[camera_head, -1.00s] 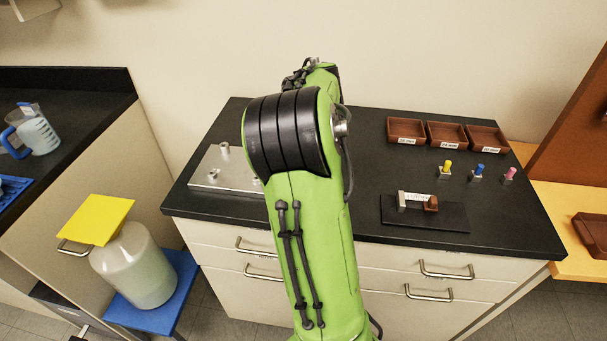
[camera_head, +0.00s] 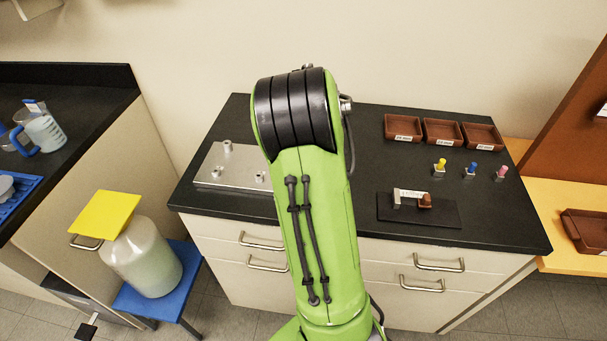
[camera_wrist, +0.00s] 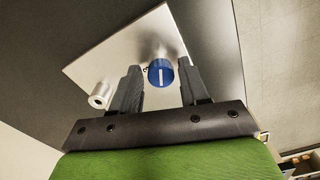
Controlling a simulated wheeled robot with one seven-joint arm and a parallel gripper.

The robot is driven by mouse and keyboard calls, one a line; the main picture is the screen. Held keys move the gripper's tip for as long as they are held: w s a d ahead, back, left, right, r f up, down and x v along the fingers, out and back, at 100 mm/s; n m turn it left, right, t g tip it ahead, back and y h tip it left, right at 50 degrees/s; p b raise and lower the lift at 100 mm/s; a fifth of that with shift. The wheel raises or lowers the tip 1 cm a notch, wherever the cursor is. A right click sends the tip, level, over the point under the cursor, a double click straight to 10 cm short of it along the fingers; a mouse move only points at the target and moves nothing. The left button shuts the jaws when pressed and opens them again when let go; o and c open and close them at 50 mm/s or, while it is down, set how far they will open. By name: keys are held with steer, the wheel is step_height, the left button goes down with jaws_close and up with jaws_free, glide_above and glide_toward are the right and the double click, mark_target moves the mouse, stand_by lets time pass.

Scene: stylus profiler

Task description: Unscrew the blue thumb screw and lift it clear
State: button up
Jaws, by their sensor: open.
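The blue thumb screw (camera_wrist: 161,73), a round knob with a white stripe on top, stands on a light metal plate (camera_wrist: 115,55) in the wrist view. My gripper (camera_wrist: 160,77) is open, with its two dark fingers on either side of the knob. The knob's shaft is mostly hidden. In the head view the metal plate (camera_head: 215,178) lies on the left of the black bench, and my arm hides the screw and my gripper.
A metal post (camera_wrist: 100,95) stands on the plate left of my gripper. On the bench's right are three brown trays (camera_head: 403,137), small yellow (camera_head: 440,163), blue (camera_head: 472,168) and pink (camera_head: 502,172) knobbed pieces, and a dark mat (camera_head: 445,220) bearing a small gauge-like fixture (camera_head: 408,195).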

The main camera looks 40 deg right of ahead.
steer(key=m, duration=0.1)
steer(key=m+p, duration=0.1)
steer(key=m, duration=0.2)
steer(key=shift+r+m, duration=0.3)
steer(key=shift+f+m, duration=0.2)
steer(key=shift+m, duration=0.8)
jaws_close()
stand_by(0.3)
steer(key=n, duration=0.5)
steer(key=shift+n, duration=0.4)
steer(key=n, duration=0.3)
steer(key=shift+n+b, duration=0.3)
steer(key=shift+b, duration=0.1)
